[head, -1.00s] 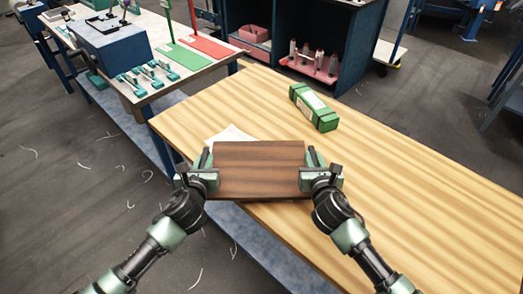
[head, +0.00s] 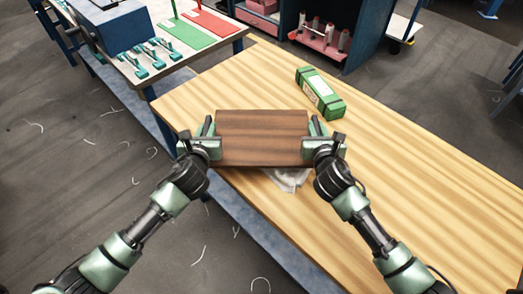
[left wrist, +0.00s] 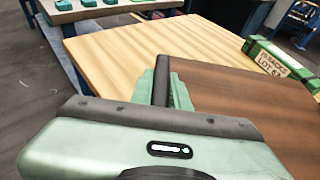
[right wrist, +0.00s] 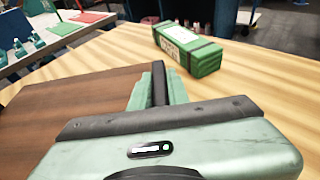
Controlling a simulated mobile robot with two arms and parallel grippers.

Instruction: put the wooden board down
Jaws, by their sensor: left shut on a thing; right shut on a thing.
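The dark brown wooden board (head: 262,137) is held level between my two grippers, above the near left part of the light wooden table (head: 400,165). My left gripper (head: 208,135) is shut on its left edge and my right gripper (head: 318,135) is shut on its right edge. The board also shows in the left wrist view (left wrist: 240,95) and in the right wrist view (right wrist: 75,105). I cannot tell whether its underside touches the table. A crumpled pale sheet (head: 290,179) lies on the table, partly hidden under the board's near edge.
A green box with a label (head: 320,93) lies on the table beyond the board, to the right. The table's right side is clear. A dark shelf (head: 355,40) stands behind.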

